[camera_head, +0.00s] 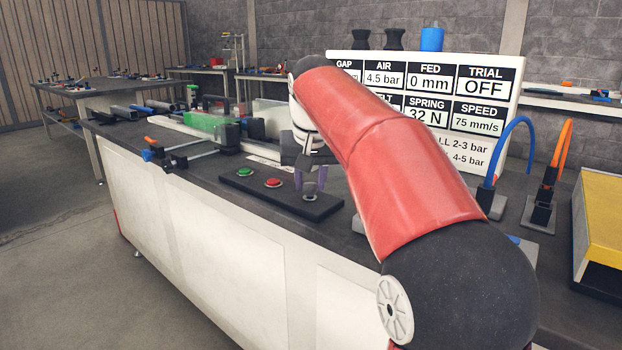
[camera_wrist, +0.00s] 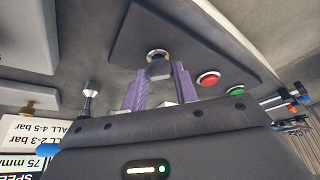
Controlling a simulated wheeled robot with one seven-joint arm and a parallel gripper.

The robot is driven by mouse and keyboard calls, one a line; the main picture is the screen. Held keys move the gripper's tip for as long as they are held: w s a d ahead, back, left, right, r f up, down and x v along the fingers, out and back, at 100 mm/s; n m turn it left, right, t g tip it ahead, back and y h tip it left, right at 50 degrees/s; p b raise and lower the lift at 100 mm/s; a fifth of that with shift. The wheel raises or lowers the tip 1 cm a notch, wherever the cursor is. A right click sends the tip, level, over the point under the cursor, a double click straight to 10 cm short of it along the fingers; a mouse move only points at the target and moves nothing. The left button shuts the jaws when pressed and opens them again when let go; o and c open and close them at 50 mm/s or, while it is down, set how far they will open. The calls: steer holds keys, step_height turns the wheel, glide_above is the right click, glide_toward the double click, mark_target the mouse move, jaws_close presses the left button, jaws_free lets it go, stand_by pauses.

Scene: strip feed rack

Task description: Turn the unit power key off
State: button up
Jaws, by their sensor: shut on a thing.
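The power key (camera_wrist: 159,67) is a dark knob in a silver ring on the black button panel (camera_wrist: 128,38). In the head view the key's silver base (camera_head: 309,197) shows at the panel's right end, partly covered by the fingers. My gripper (camera_wrist: 160,74), with purple fingers, points down at the panel and is shut on the key, one finger on each side. My gripper also shows in the head view (camera_head: 311,182), partly hidden behind my red arm. The key's exact angle is hard to tell.
A red button (camera_head: 273,183) and a green button (camera_head: 244,172) sit left of the key. A display board (camera_head: 487,80) behind reads TRIAL OFF. A blue hose (camera_head: 518,122) and an orange hose (camera_head: 562,150) stand at right. Strip feed parts (camera_head: 205,126) lie at left.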

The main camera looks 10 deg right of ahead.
steer(key=m+h, duration=0.1)
steer(key=m, duration=0.3)
steer(key=shift+w+a+m+h, duration=0.1)
steer(key=shift+a+m+h, duration=0.1)
steer(key=shift+m+h, duration=0.15)
steer(key=m+g+h, duration=0.1)
steer(key=m, duration=0.3)
steer(key=shift+g, duration=0.3)
steer(key=shift+m, duration=0.25)
steer(key=shift+h, duration=0.25)
steer(key=o, duration=1)
steer(key=shift+v, duration=3.9)
steer(key=shift+w, duration=0.1)
